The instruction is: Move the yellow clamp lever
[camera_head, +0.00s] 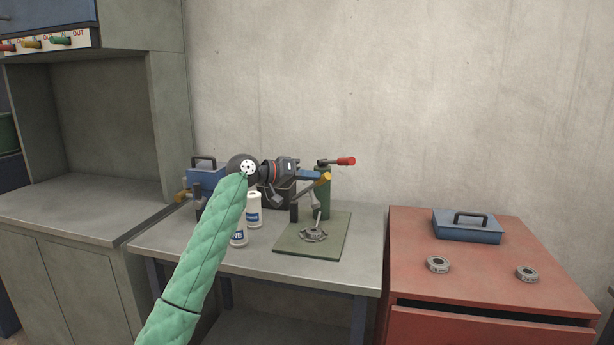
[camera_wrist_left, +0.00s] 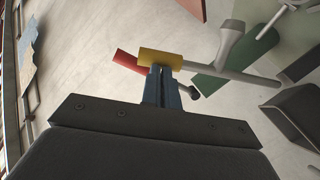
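The yellow clamp lever handle (camera_head: 325,178) sits on a grey rod that slants up from the green clamp post (camera_head: 321,204) on the bench. My left gripper (camera_head: 317,176) is right at this handle. In the left wrist view the yellow handle (camera_wrist_left: 160,59) lies crosswise at the tips of my blue fingers (camera_wrist_left: 162,70). The fingers are together, with their tips overlapping the handle's near edge; whether they touch it is unclear. A red-handled lever (camera_head: 346,161) is just beyond and to the right; it is partly hidden behind the yellow handle in the wrist view. My right gripper is out of view.
The clamp stands by a green mat (camera_head: 340,240) with a grey handwheel (camera_head: 313,235). White bottles (camera_head: 254,209), a dark bin (camera_head: 277,199) and a blue toolbox (camera_head: 205,177) crowd the area near my left arm. A red cabinet (camera_head: 480,285) stands right, past a gap.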

